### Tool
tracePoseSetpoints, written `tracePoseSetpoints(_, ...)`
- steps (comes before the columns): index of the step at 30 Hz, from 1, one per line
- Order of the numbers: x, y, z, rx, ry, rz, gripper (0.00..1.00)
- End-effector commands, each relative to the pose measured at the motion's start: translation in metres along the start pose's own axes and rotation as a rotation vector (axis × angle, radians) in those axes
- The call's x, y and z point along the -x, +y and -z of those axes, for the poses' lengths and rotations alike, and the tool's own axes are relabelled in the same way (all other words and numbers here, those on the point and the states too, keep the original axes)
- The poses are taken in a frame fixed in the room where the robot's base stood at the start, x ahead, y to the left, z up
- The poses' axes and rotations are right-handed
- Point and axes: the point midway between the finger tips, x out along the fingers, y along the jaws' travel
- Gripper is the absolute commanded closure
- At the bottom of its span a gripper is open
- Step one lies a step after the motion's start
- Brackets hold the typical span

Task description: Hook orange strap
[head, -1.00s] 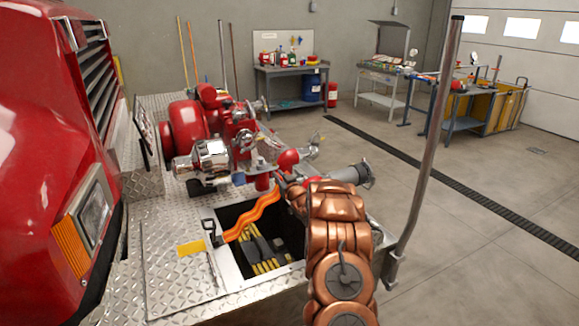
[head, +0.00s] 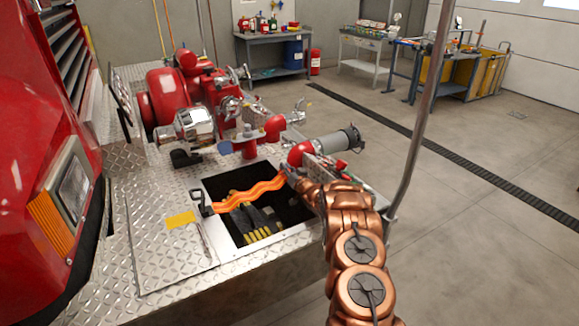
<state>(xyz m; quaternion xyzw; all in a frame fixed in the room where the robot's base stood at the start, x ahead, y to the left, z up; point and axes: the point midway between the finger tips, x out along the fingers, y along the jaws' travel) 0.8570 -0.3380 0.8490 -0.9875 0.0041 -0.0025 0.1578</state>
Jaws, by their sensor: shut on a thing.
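The orange strap (head: 250,194) runs in a wavy line across the open bin in the bumper deck. Its left end meets a black handle-like fitting (head: 198,203) at the bin's left edge. Its right end is at my gripper (head: 287,175), which is shut on it near the bin's upper right corner. The fingertips are small and partly hidden by my copper arm. Whether the strap's right end touches any anchor there cannot be told.
The open bin (head: 226,248) holds dark gear with yellow bands. A red and chrome pump (head: 196,125) stands behind it. A grey and red pipe outlet (head: 325,148) lies just beyond my gripper. A metal pole (head: 428,110) rises at the right.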

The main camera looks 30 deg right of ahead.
Motion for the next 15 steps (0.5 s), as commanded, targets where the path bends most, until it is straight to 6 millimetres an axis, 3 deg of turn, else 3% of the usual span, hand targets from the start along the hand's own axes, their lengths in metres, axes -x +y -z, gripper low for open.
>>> tracePoseSetpoints(11, -0.0002, 0.0005, 0.0, 0.004, 0.001, -0.001, 1.0)
tracePoseSetpoints(12, -0.0002, 0.0004, 0.0001, 0.004, 0.001, -0.001, 0.86)
tracePoseSetpoints(15, -0.0001, 0.0005, 0.0, 0.003, 0.001, -0.001, 0.75)
